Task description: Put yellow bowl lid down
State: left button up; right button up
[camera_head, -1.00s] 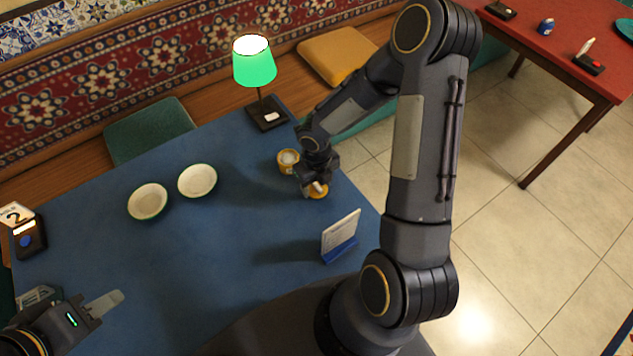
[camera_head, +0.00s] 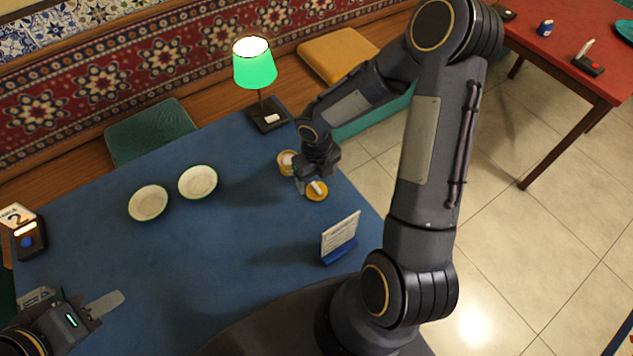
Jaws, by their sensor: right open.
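The yellow bowl lid (camera_head: 317,191) lies on the blue table near its right edge, with a pale handle on top. The yellow bowl (camera_head: 287,162) stands just behind it and to the left, partly hidden by my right gripper. My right gripper (camera_head: 306,183) is open, just up and left of the lid, and appears apart from it. My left gripper (camera_head: 104,303) is at the lower left over the table, away from the lid. Its jaw opening is hard to judge from this angle.
Two white bowls (camera_head: 148,202) (camera_head: 198,182) stand left of centre. A green lamp (camera_head: 255,64) stands at the back edge. A menu stand (camera_head: 340,239) is in front of the lid, and a numbered device (camera_head: 28,236) is at far left. The table's middle is clear.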

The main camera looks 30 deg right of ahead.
notch_tip(320, 180, up, 8)
jog(key=r, duration=0.1)
notch_tip(320, 180, up, 5)
jog(key=m, duration=0.7)
send_over(317, 187)
jog(key=s, duration=0.3)
pick_arm(q)
jog(key=shift+r+p, duration=0.35)
jog(key=shift+r, duration=0.1)
pick_arm(e)
jog(key=s+a+r+m+t+y, duration=0.2)
jog(key=s+r+m, duration=0.2)
jog(key=m, duration=1.1)
jog(key=s+a+r+m+t+y, duration=0.1)
jog(key=s+r+m, duration=0.4)
jog(key=s+m, duration=0.5)
jog(key=a+m+t, duration=0.1)
jog(key=m+t, duration=0.1)
jog(key=m, duration=0.4)
jog(key=shift+r+m+t+y, duration=0.25)
jog(key=shift+m+t+y, duration=0.05)
jog(key=shift+y, duration=0.1)
pick_arm(q)
jog(key=shift+c, duration=0.2)
pick_arm(e)
jog(key=shift+a, duration=0.1)
